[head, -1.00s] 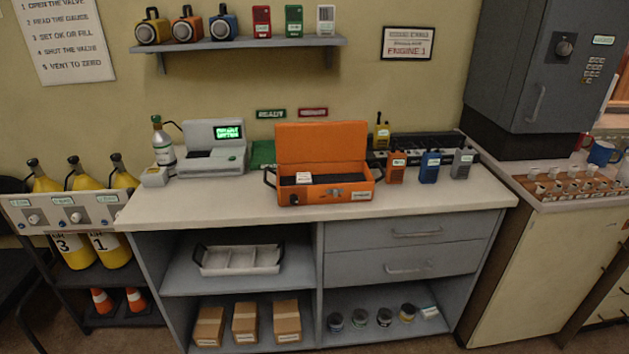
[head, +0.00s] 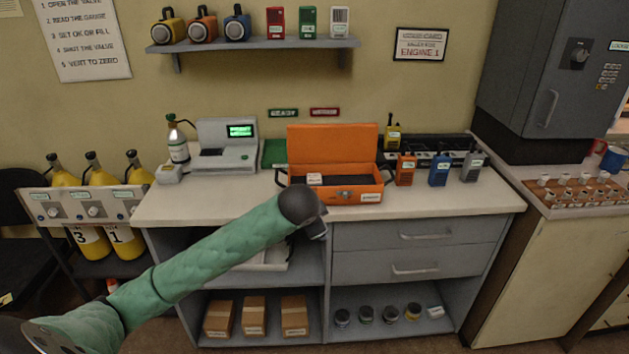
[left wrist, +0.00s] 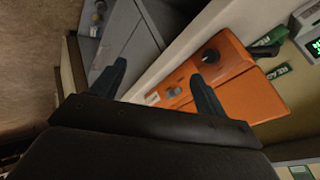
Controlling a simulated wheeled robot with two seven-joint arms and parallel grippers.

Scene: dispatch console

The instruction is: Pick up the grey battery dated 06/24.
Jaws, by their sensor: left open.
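No date 06/24 is readable in either view, so I cannot tell which thing is the grey battery. The open orange case (head: 335,197) on the counter holds dark contents and a small white-labelled piece (head: 315,178). A pale grey-white block (head: 339,22) stands at the right end of the wall shelf beside a green and a red one; its label is too small to read. My left gripper is open and empty in the left wrist view (left wrist: 158,92), with the orange case (left wrist: 210,75) beyond its fingers. In the head view my left wrist is in front of the counter, below the case. My right gripper is not seen.
Orange, blue (head: 440,170) and grey radios stand right of the case, with a yellow one behind. A grey device (head: 225,148) and a bottle (head: 177,145) stand to the left. Drawers (head: 415,235) and open shelves lie below. The counter's front left is clear.

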